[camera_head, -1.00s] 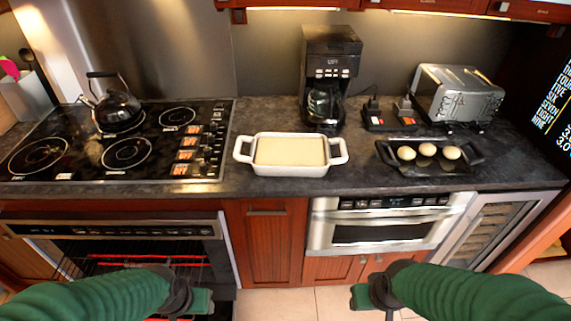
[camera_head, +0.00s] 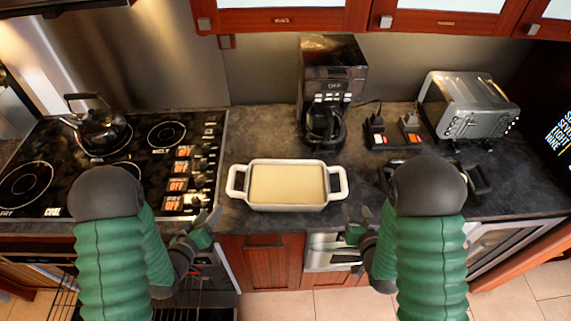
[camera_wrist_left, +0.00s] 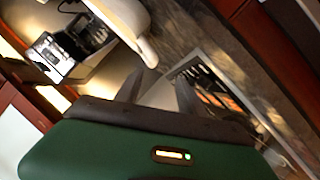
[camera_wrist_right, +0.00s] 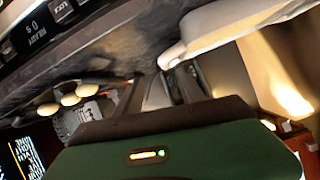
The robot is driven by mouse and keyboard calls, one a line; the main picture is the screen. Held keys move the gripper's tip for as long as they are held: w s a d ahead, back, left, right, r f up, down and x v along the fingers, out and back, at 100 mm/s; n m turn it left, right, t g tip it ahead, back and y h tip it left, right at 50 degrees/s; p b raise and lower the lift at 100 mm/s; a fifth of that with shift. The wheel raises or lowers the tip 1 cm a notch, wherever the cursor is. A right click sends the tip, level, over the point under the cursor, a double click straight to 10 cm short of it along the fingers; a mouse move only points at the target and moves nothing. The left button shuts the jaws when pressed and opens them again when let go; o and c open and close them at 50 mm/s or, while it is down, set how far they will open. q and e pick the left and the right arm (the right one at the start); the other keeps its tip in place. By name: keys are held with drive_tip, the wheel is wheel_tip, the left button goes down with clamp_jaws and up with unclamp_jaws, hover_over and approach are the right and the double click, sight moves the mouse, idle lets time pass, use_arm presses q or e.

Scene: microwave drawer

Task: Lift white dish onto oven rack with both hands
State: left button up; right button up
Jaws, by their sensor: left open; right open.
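The white dish (camera_head: 287,206) is rectangular, with a loop handle at each end and a pale cream filling. It sits level on the dark counter near its front edge. My left gripper (camera_head: 208,222) is open and empty, left of and a little nearer than the left handle. My right gripper (camera_head: 356,218) is open and empty, just right of and nearer than the right handle. Neither touches the dish in the head view. The dish also shows in the left wrist view (camera_wrist_left: 124,14) and the right wrist view (camera_wrist_right: 235,24). The oven rack (camera_head: 62,300) is at lower left, partly hidden by my left arm.
A black stovetop (camera_head: 60,150) with a kettle (camera_head: 97,127) is at left. A coffee maker (camera_head: 330,90) stands behind the dish and a toaster (camera_head: 468,105) at back right. A dark tray (camera_head: 478,182) is mostly hidden by my right arm. Wooden cabinets (camera_head: 290,18) hang above.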

sight(230, 183)
use_arm(q)
drive_tip(key=x, duration=0.5)
drive_tip(key=r+x, duration=0.1)
drive_tip(key=x, duration=1)
drive_tip(key=shift+w+d+r, duration=0.15)
drive_tip(key=shift+w+r, duration=0.05)
drive_tip(key=shift+r, duration=0.1)
use_arm(e)
drive_tip(key=shift+t, duration=0.3)
drive_tip(key=x, duration=1.6)
drive_tip(key=shift+w+a+r, duration=0.25)
drive_tip(key=shift+a+r, duration=0.15)
use_arm(q)
drive_tip(key=shift+d, duration=0.1)
use_arm(e)
drive_tip(key=shift+d, duration=0.1)
use_arm(q)
drive_tip(key=shift+r, duration=0.1)
drive_tip(key=shift+d, duration=0.1)
drive_tip(key=shift+c, duration=1.1)
use_arm(e)
drive_tip(key=shift+d, duration=0.1)
drive_tip(key=shift+c, duration=1.1)
use_arm(q)
clamp_jaws()
use_arm(e)
clamp_jaws()
use_arm(q)
drive_tip(key=shift+t, duration=0.3)
